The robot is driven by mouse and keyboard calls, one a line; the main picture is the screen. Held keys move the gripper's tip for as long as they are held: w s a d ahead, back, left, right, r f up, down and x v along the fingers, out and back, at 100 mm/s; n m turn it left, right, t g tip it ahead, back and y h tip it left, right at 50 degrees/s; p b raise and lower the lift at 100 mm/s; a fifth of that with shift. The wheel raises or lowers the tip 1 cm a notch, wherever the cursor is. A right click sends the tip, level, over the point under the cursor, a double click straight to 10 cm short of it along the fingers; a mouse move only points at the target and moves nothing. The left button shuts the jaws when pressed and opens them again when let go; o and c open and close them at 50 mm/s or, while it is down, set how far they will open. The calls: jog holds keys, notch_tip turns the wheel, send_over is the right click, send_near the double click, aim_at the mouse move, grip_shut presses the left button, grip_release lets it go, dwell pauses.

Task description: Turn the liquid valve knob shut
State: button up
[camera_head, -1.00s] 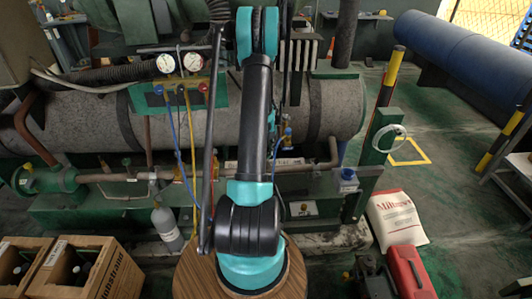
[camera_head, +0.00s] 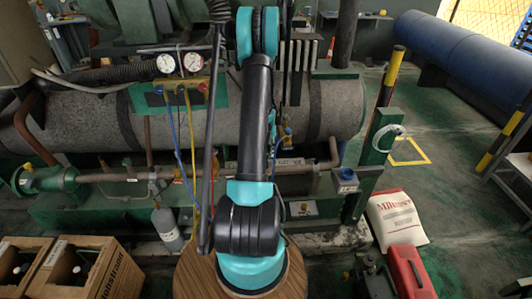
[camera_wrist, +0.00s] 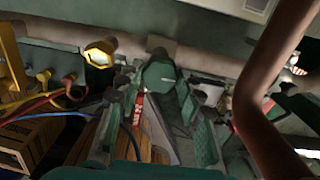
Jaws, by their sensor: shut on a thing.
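In the wrist view, a green faceted knob (camera_wrist: 160,74) with a pale line across its face sits in front of a pipe. I take it as the liquid valve knob, though no label is readable. My gripper (camera_wrist: 155,92) has one finger on each side of the knob and is shut on it. The exact contact at the fingertips is hard to see. In the head view, my arm hides both the gripper and this knob.
A gauge manifold (camera_head: 150,100) with blue, yellow and red hoses is on the left. A thick brown pipe (camera_wrist: 265,75) rises close to the right finger.

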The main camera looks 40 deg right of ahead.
dwell(0.3)
jog(key=o, duration=1.2)
jog(key=shift+c, duration=0.2)
jog(key=shift+r, duration=0.1)
notch_tip(320, 180, up, 12)
